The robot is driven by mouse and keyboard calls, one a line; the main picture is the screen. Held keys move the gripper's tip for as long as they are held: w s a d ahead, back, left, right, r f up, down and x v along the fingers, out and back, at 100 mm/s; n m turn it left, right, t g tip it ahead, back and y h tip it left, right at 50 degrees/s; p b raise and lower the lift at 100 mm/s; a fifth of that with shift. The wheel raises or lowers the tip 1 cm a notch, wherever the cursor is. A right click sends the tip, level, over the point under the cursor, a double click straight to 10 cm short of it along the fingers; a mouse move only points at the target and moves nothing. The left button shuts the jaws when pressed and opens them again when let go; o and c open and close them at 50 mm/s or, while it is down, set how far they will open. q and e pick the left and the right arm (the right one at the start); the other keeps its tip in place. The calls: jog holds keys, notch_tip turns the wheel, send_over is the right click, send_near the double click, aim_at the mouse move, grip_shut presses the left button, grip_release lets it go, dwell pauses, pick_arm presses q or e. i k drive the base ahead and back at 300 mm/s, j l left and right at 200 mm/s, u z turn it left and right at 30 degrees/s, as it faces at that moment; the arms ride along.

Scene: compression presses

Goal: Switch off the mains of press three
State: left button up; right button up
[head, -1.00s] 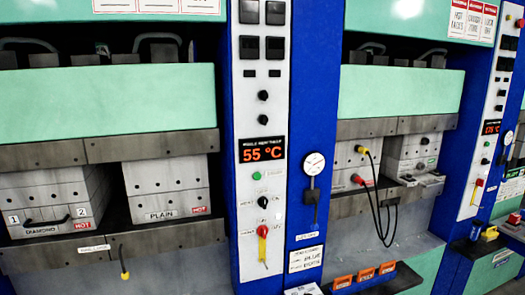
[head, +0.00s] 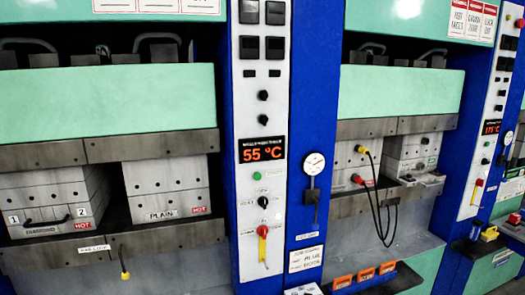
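A white control panel (head: 262,130) on a blue column carries an orange display (head: 262,149) reading 55 °C. Low on this panel is a red rotary switch (head: 263,231) with a yellow part hanging below it. Above it are a black selector knob (head: 263,202) and a green button (head: 257,176). A second panel (head: 492,125) at the right has a display (head: 492,127) that seems to read 175 °C and a red and yellow switch (head: 477,187). I cannot read a press number on either panel. Neither of my grippers is in view.
The left press holds grey mould blocks (head: 165,187) with HOT labels. The middle press has a block (head: 357,163) with yellow and red plugs on hanging black cables. A round gauge (head: 314,163) is on the blue column. Orange-labelled items (head: 365,275) sit on a low ledge.

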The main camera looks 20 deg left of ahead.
aim_at(262, 231)
jog(key=i+j, duration=0.3)
jog(key=j, duration=0.15)
jog(key=i+j+u, duration=0.15)
jog(key=i+j, duration=0.15)
jog(key=j, duration=0.15)
